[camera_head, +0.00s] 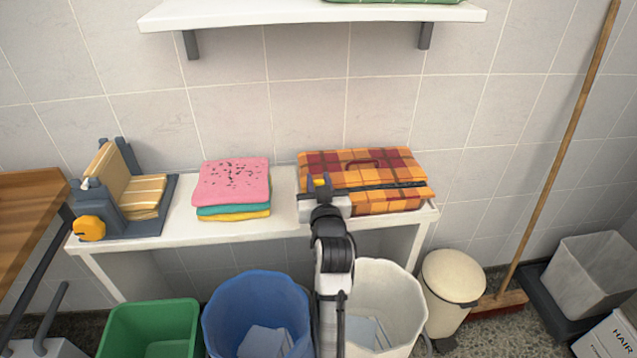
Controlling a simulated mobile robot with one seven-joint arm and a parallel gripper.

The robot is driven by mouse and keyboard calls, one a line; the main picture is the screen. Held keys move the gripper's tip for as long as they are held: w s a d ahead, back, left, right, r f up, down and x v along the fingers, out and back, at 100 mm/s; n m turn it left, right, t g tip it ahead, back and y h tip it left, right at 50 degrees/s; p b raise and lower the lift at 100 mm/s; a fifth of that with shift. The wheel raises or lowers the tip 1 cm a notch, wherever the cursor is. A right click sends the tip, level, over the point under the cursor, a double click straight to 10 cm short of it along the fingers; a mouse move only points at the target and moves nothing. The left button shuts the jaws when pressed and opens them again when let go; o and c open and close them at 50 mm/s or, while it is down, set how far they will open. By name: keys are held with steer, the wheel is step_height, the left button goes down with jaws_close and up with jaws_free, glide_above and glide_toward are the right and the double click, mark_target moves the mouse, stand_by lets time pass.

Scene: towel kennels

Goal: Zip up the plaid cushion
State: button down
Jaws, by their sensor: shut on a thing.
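The plaid cushion (398,163), orange, red and yellow with a dark red handle on top, lies on the right end of the white table. A dark zip line (395,187) runs across its front side, from near my gripper to the right end. My gripper (319,183) is at the cushion's left front, its fingers pointing away from me. It is shut on a small yellow piece, which looks like the zip's pull tab. My gripper and wrist hide the cushion's lower left front corner and the zip's left end.
Folded pink, teal and yellow towels (232,185) lie left of the cushion. A grey rack (150,222) with striped towels stands further left. Green (150,328), blue (257,300) and white (392,285) bins stand in front. A shelf (300,14) hangs above. A broom (560,150) leans at right.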

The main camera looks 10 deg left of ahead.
steer(key=shift+a, duration=0.25)
steer(key=c, duration=1.2)
jaws_free()
steer(key=shift+o, duration=0.2)
steer(key=shift+s, duration=0.1)
steer(key=v, duration=1.3)
steer(key=shift+s+b, duration=0.3)
steer(key=shift+s, duration=0.05)
steer(key=shift+d, duration=0.15)
